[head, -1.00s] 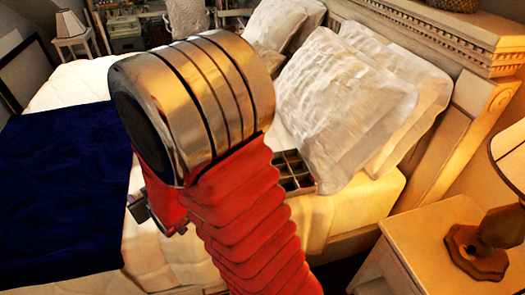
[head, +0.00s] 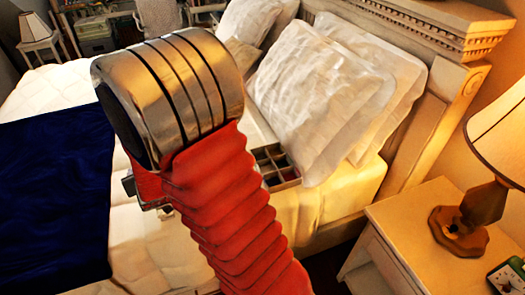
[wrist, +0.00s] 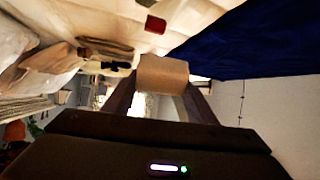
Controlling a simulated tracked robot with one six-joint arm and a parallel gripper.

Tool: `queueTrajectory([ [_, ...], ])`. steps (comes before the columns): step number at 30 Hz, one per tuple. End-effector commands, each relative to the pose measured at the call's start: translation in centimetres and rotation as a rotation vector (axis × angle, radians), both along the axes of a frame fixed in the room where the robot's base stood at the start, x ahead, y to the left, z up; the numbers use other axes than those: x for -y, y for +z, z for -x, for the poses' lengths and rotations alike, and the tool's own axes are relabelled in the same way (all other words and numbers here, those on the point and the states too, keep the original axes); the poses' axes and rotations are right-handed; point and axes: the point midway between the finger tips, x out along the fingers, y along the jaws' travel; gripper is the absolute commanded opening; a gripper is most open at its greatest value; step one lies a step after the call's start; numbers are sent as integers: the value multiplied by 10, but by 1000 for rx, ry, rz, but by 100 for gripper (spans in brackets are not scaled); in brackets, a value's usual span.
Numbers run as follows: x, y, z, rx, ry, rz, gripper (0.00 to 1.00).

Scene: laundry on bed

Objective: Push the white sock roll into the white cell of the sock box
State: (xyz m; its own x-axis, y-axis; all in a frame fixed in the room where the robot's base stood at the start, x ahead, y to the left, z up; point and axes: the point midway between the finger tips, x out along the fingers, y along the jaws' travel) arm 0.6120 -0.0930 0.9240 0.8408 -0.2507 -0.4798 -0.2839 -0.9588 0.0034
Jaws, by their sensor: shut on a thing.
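The white sock roll (wrist: 162,73) looks beige and cylindrical in the wrist view. It is held between the fingertips of my gripper (wrist: 163,91), which is shut on it. In the head view my arm hides most of the gripper and the roll. The sock box (head: 283,176) is a divided tray on the bed beside the pillows, partly hidden behind my arm. Some cells hold dark or coloured items; I cannot tell which cell is the white one. The roll is apart from the box, to its left in the head view.
A dark blue cloth (head: 55,200) covers the bed's left part. White pillows (head: 320,90) stand behind the box. A nightstand (head: 400,225) with a lamp (head: 470,220) is at the right. In the wrist view a red roll (wrist: 155,24) lies on the pale bedding.

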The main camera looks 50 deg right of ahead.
Motion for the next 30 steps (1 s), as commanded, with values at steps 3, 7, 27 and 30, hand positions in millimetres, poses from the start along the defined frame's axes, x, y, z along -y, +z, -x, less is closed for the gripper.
queueTrajectory([
  [3,39,1,-10,1,-113,1,30],
  [7,80,1,-15,-1,-234,2,30],
  [27,307,-37,47,-12,-1017,11,30],
  [30,337,-51,73,-15,-1163,12,30],
])
